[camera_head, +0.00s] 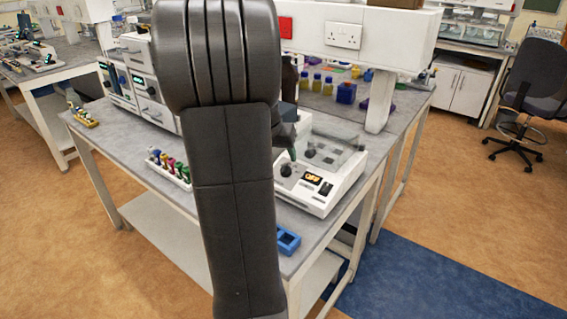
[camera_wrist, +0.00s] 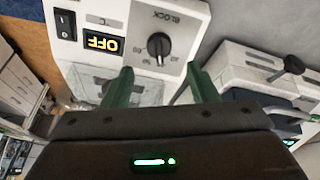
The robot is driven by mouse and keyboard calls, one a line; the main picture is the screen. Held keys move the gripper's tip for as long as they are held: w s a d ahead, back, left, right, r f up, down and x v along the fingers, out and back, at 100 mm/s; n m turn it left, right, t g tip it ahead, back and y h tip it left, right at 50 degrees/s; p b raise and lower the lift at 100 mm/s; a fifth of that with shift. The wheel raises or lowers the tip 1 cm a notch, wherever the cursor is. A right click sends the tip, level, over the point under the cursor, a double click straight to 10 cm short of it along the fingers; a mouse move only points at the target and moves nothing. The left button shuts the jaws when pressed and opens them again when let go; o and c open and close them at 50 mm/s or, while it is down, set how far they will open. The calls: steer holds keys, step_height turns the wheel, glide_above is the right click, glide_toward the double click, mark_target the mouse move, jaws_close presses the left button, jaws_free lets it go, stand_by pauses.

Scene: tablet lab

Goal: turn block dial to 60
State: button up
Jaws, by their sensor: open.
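The block dial (camera_wrist: 159,46) is a round black knob on a white panel under the word BLOCK, seen rotated in the wrist view. Small numbers surround its lower side; its pointer seems to face the lower edge, but the exact value is too small to read. The display (camera_wrist: 101,43) beside it reads OFF in orange. My gripper (camera_wrist: 160,82) is open, its two green fingers apart and empty, with the dial beyond the gap between them. In the head view the white device (camera_head: 322,203) stands on the bench, with my gripper (camera_head: 292,154) above it, largely hidden by my arm.
A black rocker switch (camera_wrist: 66,24) sits beside the display. A clear lid (camera_head: 340,151) covers the device's back. A blue block (camera_head: 288,240) lies near the bench's front edge, and a rack of coloured tubes (camera_head: 169,169) stands left. Another white instrument (camera_wrist: 262,66) is right in the wrist view.

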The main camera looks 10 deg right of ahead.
mark_target(285, 166)
steer(key=shift+x, duration=2.75)
steer(key=c, duration=1)
steer(key=shift+o, duration=0.2)
